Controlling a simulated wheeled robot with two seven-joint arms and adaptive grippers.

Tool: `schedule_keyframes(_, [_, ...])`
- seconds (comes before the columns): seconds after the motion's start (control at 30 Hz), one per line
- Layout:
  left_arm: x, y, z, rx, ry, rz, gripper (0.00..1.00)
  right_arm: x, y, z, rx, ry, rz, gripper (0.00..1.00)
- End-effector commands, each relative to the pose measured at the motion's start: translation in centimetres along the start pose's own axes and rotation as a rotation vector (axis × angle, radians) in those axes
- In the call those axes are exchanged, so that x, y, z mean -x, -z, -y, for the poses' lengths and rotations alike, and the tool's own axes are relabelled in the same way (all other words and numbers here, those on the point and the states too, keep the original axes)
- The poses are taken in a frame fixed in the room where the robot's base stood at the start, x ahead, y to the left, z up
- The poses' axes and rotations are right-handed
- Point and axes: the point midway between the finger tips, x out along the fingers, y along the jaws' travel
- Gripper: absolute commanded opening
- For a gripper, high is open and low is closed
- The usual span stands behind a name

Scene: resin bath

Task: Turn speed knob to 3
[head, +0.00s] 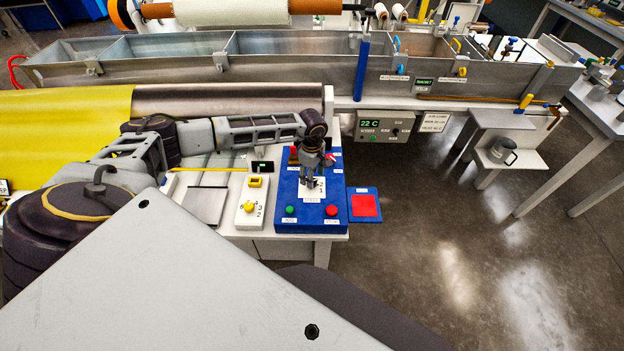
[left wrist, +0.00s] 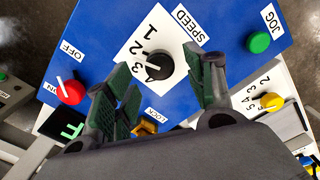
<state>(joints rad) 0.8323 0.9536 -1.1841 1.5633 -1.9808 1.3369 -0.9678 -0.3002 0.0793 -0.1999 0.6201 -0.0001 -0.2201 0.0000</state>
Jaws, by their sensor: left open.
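The black speed knob (left wrist: 160,64) sits on a white numbered plate (left wrist: 133,40) on the blue control panel (left wrist: 105,25). Its white pointer line faces left in the left wrist view, toward the numbers' lower end; I cannot tell exactly which number it meets. My left gripper (left wrist: 165,80) is open, its green-padded fingers on either side of the knob in that view. I cannot tell if they touch it. In the head view my left gripper (head: 311,182) points down over the panel (head: 283,223) and hides the knob. My right gripper is not in view.
A red knob (left wrist: 69,92) marked OFF and ON and a green JOG button (left wrist: 259,42) are on the panel. Beside it stands a white box with a yellow knob (head: 249,206). A red pad (head: 364,206) lies to the right. The metal bath (head: 300,70) is behind.

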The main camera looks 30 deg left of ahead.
Motion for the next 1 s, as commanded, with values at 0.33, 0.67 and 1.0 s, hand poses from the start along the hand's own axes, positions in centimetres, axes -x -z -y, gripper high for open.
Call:
schedule_keyframes(0.33, [-2.9,0.0,0.0,0.0,0.0,0.0,0.54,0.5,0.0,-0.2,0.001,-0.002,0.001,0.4])
schedule_keyframes(0.67, [-3.2,0.0,0.0,0.0,-0.001,0.0,0.54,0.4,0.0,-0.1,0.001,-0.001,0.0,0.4])
schedule_keyframes(1.0, [-3.2,0.0,0.0,0.0,-0.001,0.0,0.14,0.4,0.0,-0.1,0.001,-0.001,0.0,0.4])
